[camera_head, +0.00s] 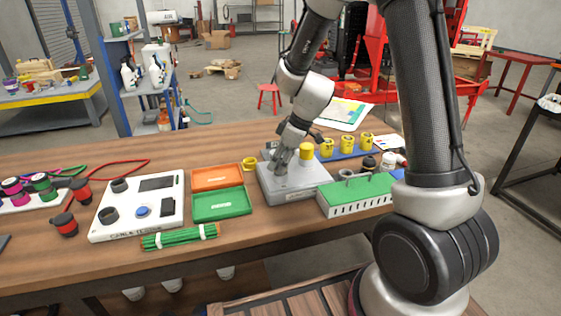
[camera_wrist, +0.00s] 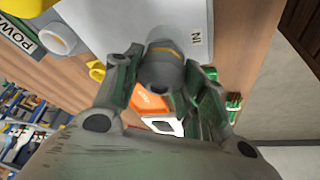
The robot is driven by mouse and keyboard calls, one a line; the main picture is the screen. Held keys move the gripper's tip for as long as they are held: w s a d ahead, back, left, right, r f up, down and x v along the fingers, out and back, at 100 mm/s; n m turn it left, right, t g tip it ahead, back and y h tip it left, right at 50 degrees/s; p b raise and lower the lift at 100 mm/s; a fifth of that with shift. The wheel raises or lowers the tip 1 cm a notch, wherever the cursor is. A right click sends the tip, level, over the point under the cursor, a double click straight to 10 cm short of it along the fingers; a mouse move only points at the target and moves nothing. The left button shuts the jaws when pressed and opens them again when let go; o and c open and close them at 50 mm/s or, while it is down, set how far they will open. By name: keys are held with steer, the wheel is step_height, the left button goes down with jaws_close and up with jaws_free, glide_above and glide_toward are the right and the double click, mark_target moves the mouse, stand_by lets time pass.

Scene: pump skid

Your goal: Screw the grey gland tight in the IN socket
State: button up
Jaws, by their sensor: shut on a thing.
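My gripper (camera_head: 281,163) is over the left part of the grey box (camera_head: 312,181) on the bench and points down at its top. In the wrist view my gripper (camera_wrist: 162,72) is shut on the grey gland (camera_wrist: 162,64), a round grey piece with a dull orange band. The gland is at the box face, beside the IN label (camera_wrist: 196,38). The IN socket is hidden behind the gland, so I cannot tell how deep the gland sits. In the head view the fingers mostly hide the gland.
A yellow gland (camera_head: 306,151) stands on the box's far side. Orange (camera_head: 217,177) and green (camera_head: 222,204) trays are to the left. A green-topped block (camera_head: 357,191) stands close at the right. Several yellow pieces stand behind.

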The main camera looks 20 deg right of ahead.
steer(key=m+t, duration=0.1)
steer(key=m, duration=0.2)
steer(key=shift+h, duration=0.4)
steer(key=shift+m, duration=0.8)
steer(key=o, duration=1.1)
